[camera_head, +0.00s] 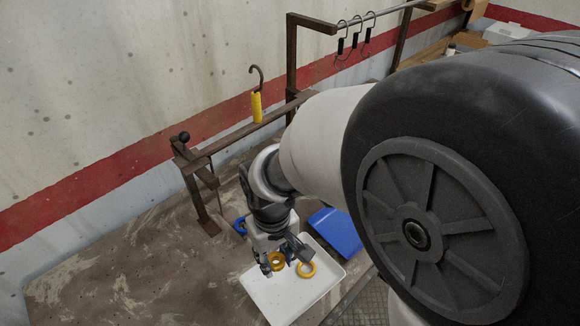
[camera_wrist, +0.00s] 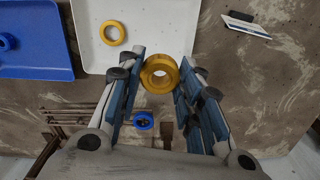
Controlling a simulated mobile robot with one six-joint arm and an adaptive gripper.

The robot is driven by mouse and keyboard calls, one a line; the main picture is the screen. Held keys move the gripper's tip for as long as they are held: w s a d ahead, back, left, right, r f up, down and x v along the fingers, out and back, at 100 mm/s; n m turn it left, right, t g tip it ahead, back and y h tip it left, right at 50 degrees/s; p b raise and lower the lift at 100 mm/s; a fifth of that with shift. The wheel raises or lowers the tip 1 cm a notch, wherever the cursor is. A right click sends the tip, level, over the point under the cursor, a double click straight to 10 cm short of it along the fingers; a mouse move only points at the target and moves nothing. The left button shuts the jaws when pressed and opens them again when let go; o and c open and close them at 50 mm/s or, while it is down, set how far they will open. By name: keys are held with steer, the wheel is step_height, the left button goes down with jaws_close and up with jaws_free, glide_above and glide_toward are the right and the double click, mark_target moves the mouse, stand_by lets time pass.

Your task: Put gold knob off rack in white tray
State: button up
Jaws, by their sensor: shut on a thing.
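My gripper (camera_head: 284,262) is shut on a gold knob, a thick ring (camera_head: 277,261). In the wrist view the gold knob (camera_wrist: 159,75) sits between the fingertips of my gripper (camera_wrist: 160,76). In that view it overlaps the near edge of the white tray (camera_wrist: 100,64). I cannot tell the knob's exact height above the tray.
A brown rack (camera_head: 240,133) stands behind, with a yellow-handled hook (camera_head: 256,105) and several black hooks on an upper rail. A blue tray (camera_head: 337,232) lies beside the white tray. A blue ring (camera_wrist: 142,121) is near the rack. The left tabletop is clear.

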mark_target(279, 292)
step_height(279, 292, down, 17)
steer(key=b, duration=0.5)
steer(key=shift+f, duration=0.25)
steer(key=o, duration=1.1)
steer(key=shift+r, duration=0.1)
steer(key=shift+c, duration=0.2)
steer(key=w+d+r+m+t+p, duration=0.1)
steer(key=d+r+p, duration=0.15)
steer(key=r, duration=0.75)
steer(key=d+r+m+p, duration=0.1)
steer(key=d+r+p, duration=0.15)
steer(key=r, duration=0.75)
steer(key=s+d+r+m+t, duration=0.1)
steer(key=s+d+r+m, duration=0.1)
steer(key=s+d+r, duration=0.3)
steer(key=s+d+r+m+t, duration=0.2)
steer(key=s+d+r, duration=0.3)
steer(key=d, duration=0.5)
step_height(279, 292, up, 2)
steer(key=shift+d+r+m+t+b, duration=0.25)
steer(key=shift+m+t+b, duration=0.1)
steer(key=shift+m, duration=0.15)
